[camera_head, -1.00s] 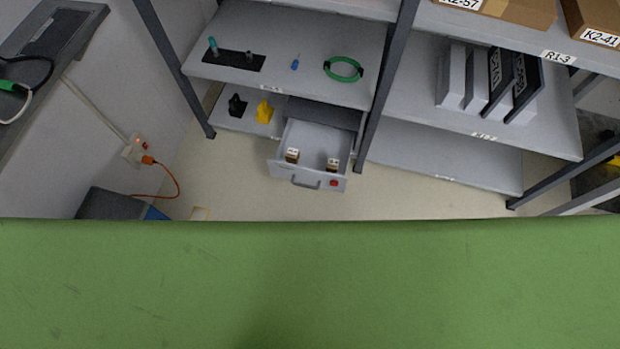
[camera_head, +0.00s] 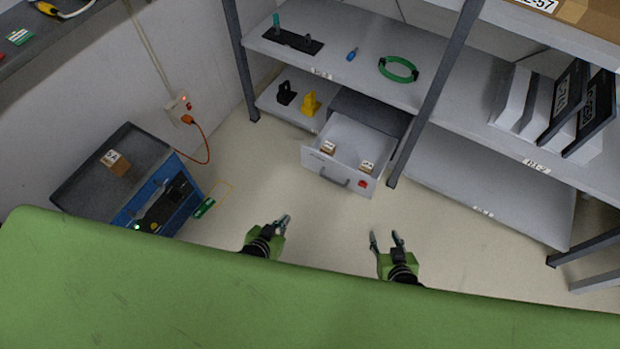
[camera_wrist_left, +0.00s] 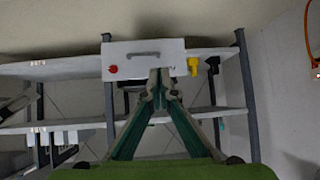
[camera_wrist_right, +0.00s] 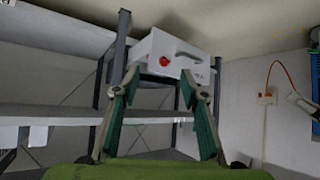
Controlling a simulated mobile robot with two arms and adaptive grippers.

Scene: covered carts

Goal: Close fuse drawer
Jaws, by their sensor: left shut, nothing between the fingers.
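The grey fuse drawer (camera_head: 338,171) stands pulled out of its dark housing (camera_head: 370,113) at the bottom of the shelf unit. Its front has a handle (camera_head: 334,178) and a red spot (camera_head: 362,184). Two small labelled blocks (camera_head: 328,147) (camera_head: 367,167) lie inside. My left gripper (camera_head: 284,220) is shut and empty, in front of the drawer and to its left. My right gripper (camera_head: 386,238) is open and empty, in front and slightly right. Both are apart from the drawer. The drawer front also shows in the left wrist view (camera_wrist_left: 125,61) and right wrist view (camera_wrist_right: 150,58).
A shelf post (camera_head: 433,100) stands close to the drawer's right. Black (camera_head: 286,93) and yellow (camera_head: 310,103) items sit left of its housing. A blue cabinet (camera_head: 165,205) stands at the left, near an orange cable (camera_head: 207,145). Floor before the drawer is clear.

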